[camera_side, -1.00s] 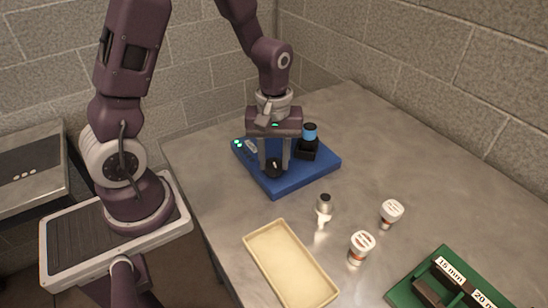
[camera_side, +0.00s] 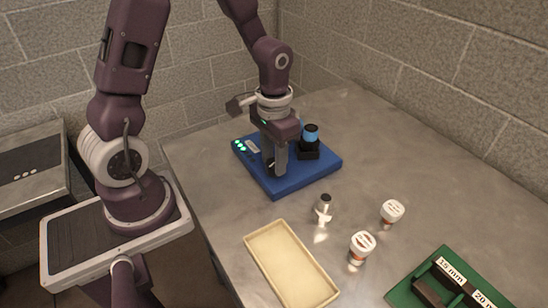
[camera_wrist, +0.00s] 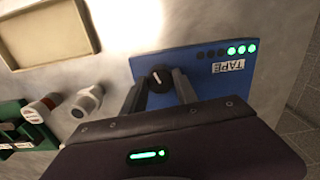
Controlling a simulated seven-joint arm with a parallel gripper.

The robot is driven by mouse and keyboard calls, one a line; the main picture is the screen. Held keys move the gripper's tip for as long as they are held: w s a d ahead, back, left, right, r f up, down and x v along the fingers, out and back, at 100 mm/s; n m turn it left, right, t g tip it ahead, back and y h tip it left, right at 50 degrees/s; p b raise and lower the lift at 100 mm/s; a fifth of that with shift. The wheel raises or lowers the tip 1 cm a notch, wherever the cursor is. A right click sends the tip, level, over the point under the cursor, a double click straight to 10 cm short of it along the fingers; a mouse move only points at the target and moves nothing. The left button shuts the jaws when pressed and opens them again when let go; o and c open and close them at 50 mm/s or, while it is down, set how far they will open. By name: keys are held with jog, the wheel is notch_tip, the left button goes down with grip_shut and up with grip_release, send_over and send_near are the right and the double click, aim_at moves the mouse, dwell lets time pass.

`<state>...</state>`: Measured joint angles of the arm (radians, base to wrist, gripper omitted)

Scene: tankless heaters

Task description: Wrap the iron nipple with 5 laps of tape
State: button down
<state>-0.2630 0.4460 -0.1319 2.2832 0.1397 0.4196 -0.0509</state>
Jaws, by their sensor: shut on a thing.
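The blue base (camera_side: 310,178) stands on the bench and carries a "TAPE" label (camera_wrist: 228,66) and a row of lights (camera_wrist: 226,51), three of them lit green. My gripper (camera_side: 274,168) points down at the base. In the wrist view its fingers (camera_wrist: 159,80) are shut on the black knob (camera_wrist: 159,76), one on each side. A black holder (camera_side: 308,152) on the base carries an upright blue cylinder with a dark top (camera_side: 311,134). I cannot tell whether this is the iron nipple. The holder is hidden in the wrist view.
A silver fitting with a dark top (camera_side: 324,206) and two white-lidded jars (camera_side: 391,211) (camera_side: 361,246) stand in front of the base. A shallow cream tray (camera_side: 262,270) lies at the front. A green board (camera_side: 405,291) with size labels is at front right. The right bench is clear.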

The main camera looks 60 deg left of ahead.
jog(key=shift+m, duration=1.9)
jog(key=c, duration=0.9)
grip_release()
jog(key=shift+c, duration=0.2)
notch_tip(320, 180, up, 6)
jog(key=shift+r, duration=0.6)
